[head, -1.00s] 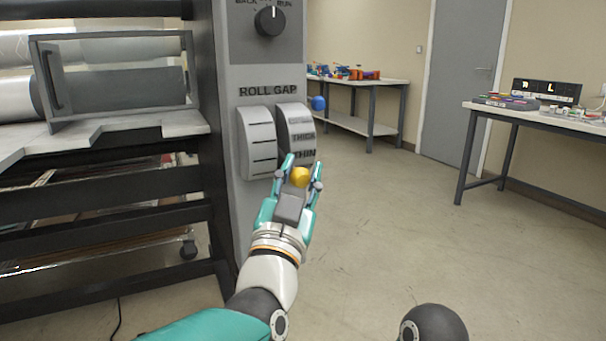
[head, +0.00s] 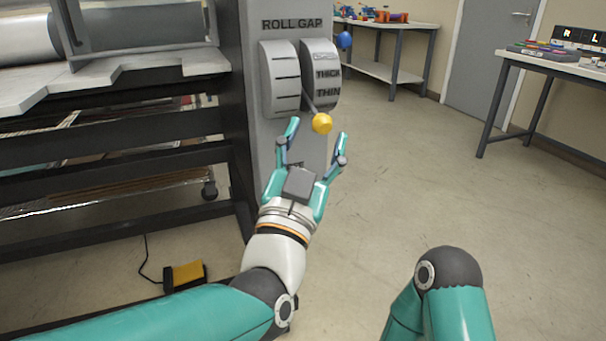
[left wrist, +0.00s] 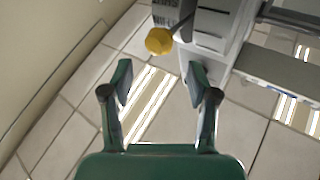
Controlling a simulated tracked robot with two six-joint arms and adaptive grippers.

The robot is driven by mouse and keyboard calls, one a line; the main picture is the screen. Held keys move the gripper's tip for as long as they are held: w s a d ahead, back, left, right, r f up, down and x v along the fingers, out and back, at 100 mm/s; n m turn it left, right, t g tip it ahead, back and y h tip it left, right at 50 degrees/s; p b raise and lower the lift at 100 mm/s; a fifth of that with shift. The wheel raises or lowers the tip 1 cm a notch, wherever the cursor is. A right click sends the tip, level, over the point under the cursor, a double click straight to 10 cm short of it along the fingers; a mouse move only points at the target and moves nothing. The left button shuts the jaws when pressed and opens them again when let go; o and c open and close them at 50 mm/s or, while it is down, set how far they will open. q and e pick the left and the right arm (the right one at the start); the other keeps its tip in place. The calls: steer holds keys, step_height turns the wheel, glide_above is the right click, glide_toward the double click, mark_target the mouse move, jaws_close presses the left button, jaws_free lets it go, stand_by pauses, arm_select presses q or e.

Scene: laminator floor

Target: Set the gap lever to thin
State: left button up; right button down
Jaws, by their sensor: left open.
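The gap lever is a thin rod with a yellow ball knob (head: 322,123) on the grey ROLL GAP panel (head: 257,140). Its rod comes out between two curved drums, slanting down, near the THIN label (head: 328,93); the THICK label (head: 328,73) is above. My left gripper (head: 317,133) is open just below the knob, its fingers spread wide and nothing between them. In the left wrist view the yellow knob (left wrist: 159,41) lies beyond the open fingertips (left wrist: 159,68), apart from them. My right gripper is out of view.
A blue ball (head: 344,40) sticks out at the panel's right edge. A machine with dark rails (head: 120,170) stands left. A yellow pedal (head: 187,273) lies on the floor. Tables (head: 385,70) stand at the back and right (head: 560,68). The floor (head: 420,190) right of the panel is clear.

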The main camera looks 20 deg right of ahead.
arm_select(q)
steer(key=v, duration=0.6)
steer(key=shift+s+f, duration=0.15)
steer(key=shift+a, duration=0.1)
